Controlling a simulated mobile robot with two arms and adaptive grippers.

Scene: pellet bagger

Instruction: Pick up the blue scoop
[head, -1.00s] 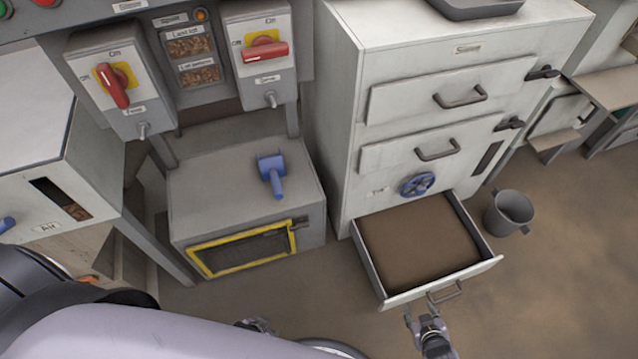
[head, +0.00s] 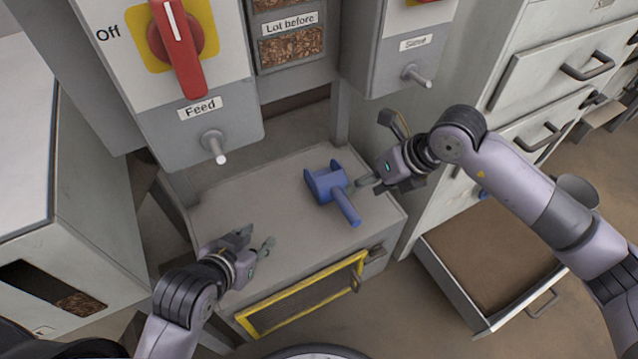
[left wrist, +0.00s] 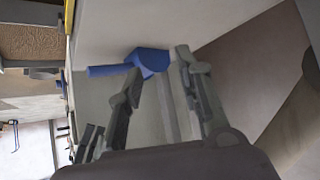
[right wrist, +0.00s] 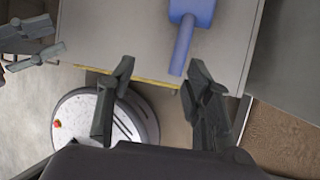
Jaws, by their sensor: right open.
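The blue scoop (head: 332,190) lies on top of the low grey cabinet (head: 260,205), its handle toward the front right edge. It also shows in the left wrist view (left wrist: 149,62) and at the top of the right wrist view (right wrist: 187,30). My right gripper (head: 366,184) is open and empty, just right of the scoop; the head view does not settle whether a finger touches it. In the right wrist view the handle end lies beyond the open fingers. My left gripper (head: 258,240) is open and empty over the cabinet's front left part, apart from the scoop.
Switch boxes with a red lever (head: 176,45) and protruding knobs (head: 214,146) overhang the cabinet's back. A yellow-framed grille (head: 302,295) is on its front.

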